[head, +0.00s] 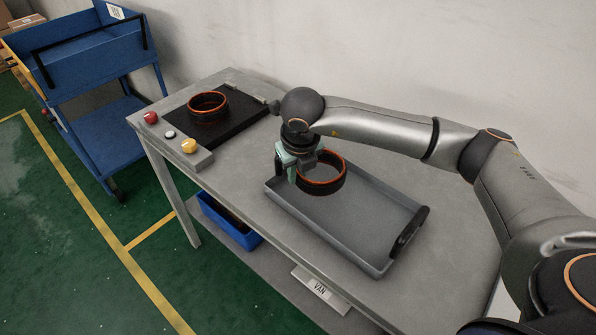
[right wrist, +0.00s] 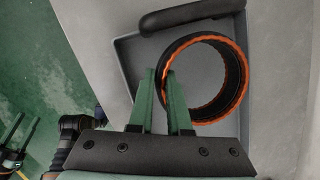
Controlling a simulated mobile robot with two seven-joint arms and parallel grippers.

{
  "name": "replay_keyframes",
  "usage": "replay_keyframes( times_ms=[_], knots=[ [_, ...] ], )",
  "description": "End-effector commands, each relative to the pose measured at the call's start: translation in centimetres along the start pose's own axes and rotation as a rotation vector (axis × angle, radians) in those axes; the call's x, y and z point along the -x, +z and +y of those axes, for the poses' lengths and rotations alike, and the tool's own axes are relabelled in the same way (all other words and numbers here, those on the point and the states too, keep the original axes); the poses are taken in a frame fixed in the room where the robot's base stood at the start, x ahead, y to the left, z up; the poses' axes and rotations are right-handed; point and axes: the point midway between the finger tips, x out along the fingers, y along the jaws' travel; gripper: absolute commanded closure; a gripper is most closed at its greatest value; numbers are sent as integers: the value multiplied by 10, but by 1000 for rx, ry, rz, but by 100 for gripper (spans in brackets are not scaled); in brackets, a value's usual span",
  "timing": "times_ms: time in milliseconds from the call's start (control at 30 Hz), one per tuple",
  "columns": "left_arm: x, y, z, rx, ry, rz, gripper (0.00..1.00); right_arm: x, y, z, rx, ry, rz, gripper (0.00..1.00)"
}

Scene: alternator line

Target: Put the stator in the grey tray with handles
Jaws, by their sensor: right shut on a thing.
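My right gripper (head: 294,168) is shut on the wall of a stator (head: 326,189), a dark ring with orange-red rims. The stator is upright at the far left end of the grey tray with handles (head: 360,222). It is inside the tray's outline; whether it touches the tray floor is hard to tell. In the right wrist view, the green fingers (right wrist: 164,85) straddle the near-left wall of the stator (right wrist: 240,82), with the tray (right wrist: 127,62) beneath.
A second similar ring (head: 208,112) sits on a black plate (head: 238,124) at the table's far left. A button box (head: 190,153) is at the table edge. The right part of the tray is empty. A blue bin (head: 228,222) and a blue cart (head: 95,125) stand left.

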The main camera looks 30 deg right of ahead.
Motion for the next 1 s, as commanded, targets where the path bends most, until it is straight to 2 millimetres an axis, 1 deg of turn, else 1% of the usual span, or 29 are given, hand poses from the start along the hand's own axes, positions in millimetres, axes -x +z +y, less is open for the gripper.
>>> replay_keyframes(
  times_ms=[200, 533, 567, 800, 1000],
  knots=[
    [3, -4, 0, 0, -1, 5, 50, -23, -6, 2, 0, 0, -5, 100],
    [2, -2, -1, 1, -2, 5, 50, -26, -6, 3, 0, 1, -8, 100],
    [2, -2, 0, 1, -2, 4, 50, -29, -9, 4, 1, 1, 1, 82],
    [3, -1, 0, 1, -2, 2, 50, -28, -9, 3, 1, 1, 1, 55],
    [3, -1, 0, 1, -2, 1, 50, -28, -9, 3, 0, 1, 1, 54]
  ],
)
